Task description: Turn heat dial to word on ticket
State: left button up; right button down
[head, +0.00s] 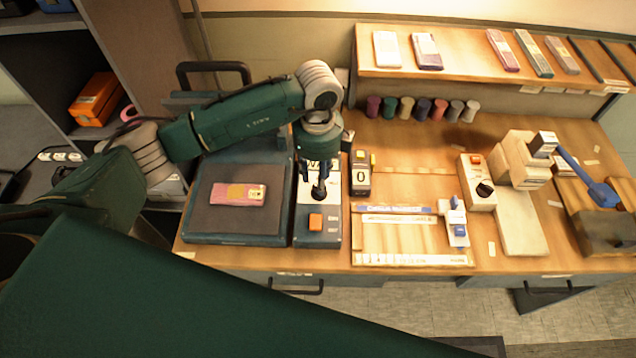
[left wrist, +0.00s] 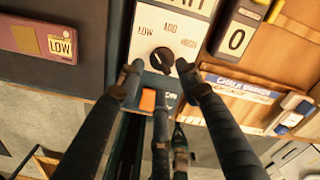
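The heat dial is a black round knob (left wrist: 162,60) on a white panel, with LOW at its left, a blurred middle word above and HIGH at its right. I cannot clearly tell which word it points to. My left gripper (left wrist: 160,76) is open, its dark fingers spread on both sides of the knob, and no grip on it shows. In the head view my left gripper (head: 318,188) points down over the panel and hides the dial. A pink pack (head: 238,194) lies on the dark plate to the left; its ticket (left wrist: 62,45) reads LOW. My right gripper is out of view.
An orange button (head: 316,221) sits on the panel just in front of the dial. A counter (head: 361,173) showing 0 stands close to the right. Another device with a black knob (head: 485,189) stands farther right.

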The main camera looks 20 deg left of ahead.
pick_arm(q)
notch_tip(320, 180, up, 8)
jog(key=shift+f, duration=0.15)
dwell(0.6)
